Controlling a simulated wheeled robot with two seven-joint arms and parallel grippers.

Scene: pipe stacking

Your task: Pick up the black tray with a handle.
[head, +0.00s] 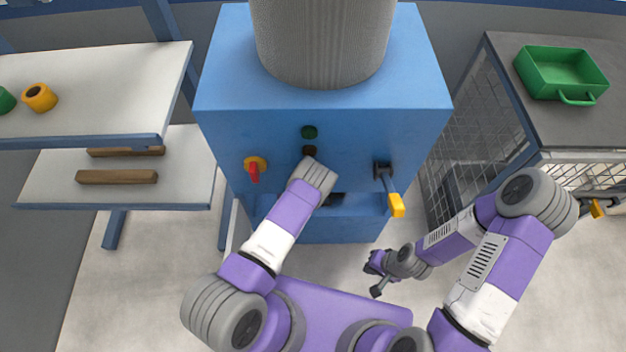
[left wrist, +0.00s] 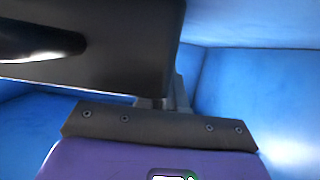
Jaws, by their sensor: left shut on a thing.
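The black tray (head: 336,199) shows only as a small dark patch in the opening low on the blue machine, beside my left wrist. In the left wrist view the black tray (left wrist: 100,65) fills the upper left, close to the camera. My left gripper (left wrist: 168,100) is shut on the tray inside the blue recess; its fingers are mostly hidden behind the tray. In the head view my left arm hides that gripper. My right gripper (head: 379,278) hangs over the floor in front of the machine, away from the tray; its finger gap is unclear.
The blue machine (head: 225,90) has a red switch (head: 254,170) and a yellow-tipped lever (head: 396,204). A green tray with a handle (head: 562,72) sits on the right table. White shelves (head: 90,75) with a yellow piece (head: 39,97) stand left. Pale floor is open between.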

